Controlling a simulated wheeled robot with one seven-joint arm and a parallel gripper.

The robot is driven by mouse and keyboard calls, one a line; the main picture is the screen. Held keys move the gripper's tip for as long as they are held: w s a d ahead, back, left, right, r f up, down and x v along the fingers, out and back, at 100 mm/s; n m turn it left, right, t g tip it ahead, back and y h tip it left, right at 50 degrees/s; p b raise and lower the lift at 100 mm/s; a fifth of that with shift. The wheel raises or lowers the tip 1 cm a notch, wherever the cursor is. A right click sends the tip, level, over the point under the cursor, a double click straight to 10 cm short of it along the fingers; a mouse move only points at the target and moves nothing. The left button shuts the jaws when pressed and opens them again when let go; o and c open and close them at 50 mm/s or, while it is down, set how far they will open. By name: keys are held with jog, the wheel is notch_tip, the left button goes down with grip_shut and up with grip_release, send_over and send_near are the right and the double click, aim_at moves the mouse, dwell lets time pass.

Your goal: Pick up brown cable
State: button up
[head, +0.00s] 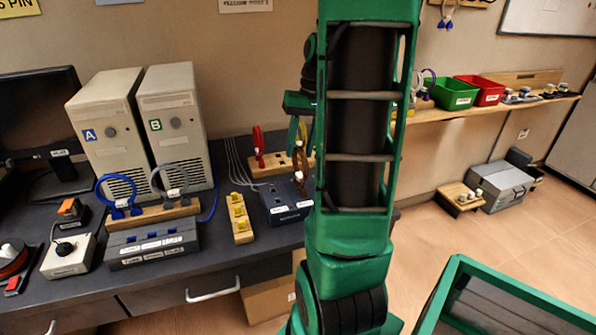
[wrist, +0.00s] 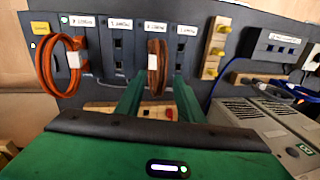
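The brown cable (wrist: 156,65) is a coil with a white tie, standing at the dark switch box with white labels. In the wrist view it lies between the two fingers of my gripper (wrist: 159,82), with a visible gap on each side. My gripper is open and its fingers point at the box. In the head view the brown cable (head: 301,170) shows just left of my arm, partly hidden by it. My gripper (head: 297,135) is above it there, also partly hidden.
Two beige computer towers (head: 172,120), blue (head: 119,196) and grey (head: 172,182) cables, and a monitor (head: 38,120) are further left. My arm blocks much of the view.

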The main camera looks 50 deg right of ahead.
aim_at(297, 175)
jog(key=f, duration=0.2)
jog(key=a+f, duration=0.1)
jog(key=f, duration=0.2)
jog(key=shift+w, duration=0.1)
grip_shut()
